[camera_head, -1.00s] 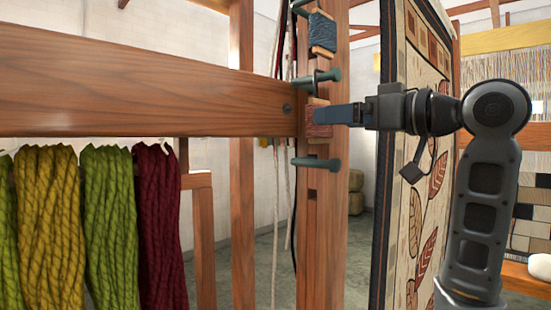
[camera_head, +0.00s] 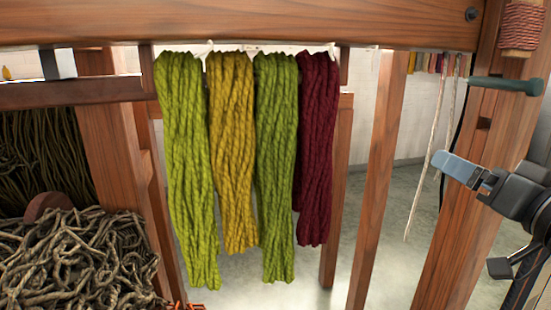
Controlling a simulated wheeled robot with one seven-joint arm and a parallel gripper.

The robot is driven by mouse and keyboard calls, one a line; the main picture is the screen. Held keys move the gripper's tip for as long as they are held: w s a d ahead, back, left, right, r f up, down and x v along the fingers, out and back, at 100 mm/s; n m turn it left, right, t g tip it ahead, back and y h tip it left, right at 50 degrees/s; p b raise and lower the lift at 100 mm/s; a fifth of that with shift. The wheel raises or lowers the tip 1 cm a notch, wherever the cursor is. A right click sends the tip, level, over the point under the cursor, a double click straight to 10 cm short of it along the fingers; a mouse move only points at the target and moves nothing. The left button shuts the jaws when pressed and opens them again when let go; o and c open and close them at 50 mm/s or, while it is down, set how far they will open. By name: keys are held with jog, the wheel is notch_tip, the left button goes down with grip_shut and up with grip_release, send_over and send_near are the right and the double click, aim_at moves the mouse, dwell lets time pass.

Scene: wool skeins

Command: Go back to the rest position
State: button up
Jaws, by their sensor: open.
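My gripper (camera_head: 455,168) is at the right side of the view, in front of the wooden post (camera_head: 478,150). Its blue-grey fingers point left and a little up. They are seen side-on, and nothing shows held in them. The gripper is below and apart from a teal peg (camera_head: 505,84) and a reddish spool (camera_head: 523,27) on the post. Part of my arm runs out of the right edge.
A thick wooden beam (camera_head: 250,22) crosses the top. Below it hang a lime skein (camera_head: 187,170), a mustard skein (camera_head: 233,150), a green skein (camera_head: 276,165) and a maroon skein (camera_head: 316,150). A grey tangled heap (camera_head: 75,260) fills the lower left. Pale cords (camera_head: 432,145) hang left of the gripper.

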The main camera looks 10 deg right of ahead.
jog(key=s+a+f+g+h, duration=0.1)
jog(key=s+a+f, duration=0.5)
jog(key=f, duration=0.4)
jog(key=s+a+f+g+h, duration=0.1)
jog(key=s+a+f, duration=0.5)
jog(key=f, duration=0.5)
jog(key=s+a+f+n+y, duration=0.1)
jog(key=s+a+n, duration=0.1)
jog(key=s, duration=0.9)
jog(key=s+a+f+n+g+y, duration=0.1)
jog(key=s+a+n+y, duration=0.1)
jog(key=s, duration=0.9)
jog(key=shift+a+f+n+g, duration=0.3)
jog(key=shift+a+n, duration=0.1)
jog(key=shift+a, duration=0.5)
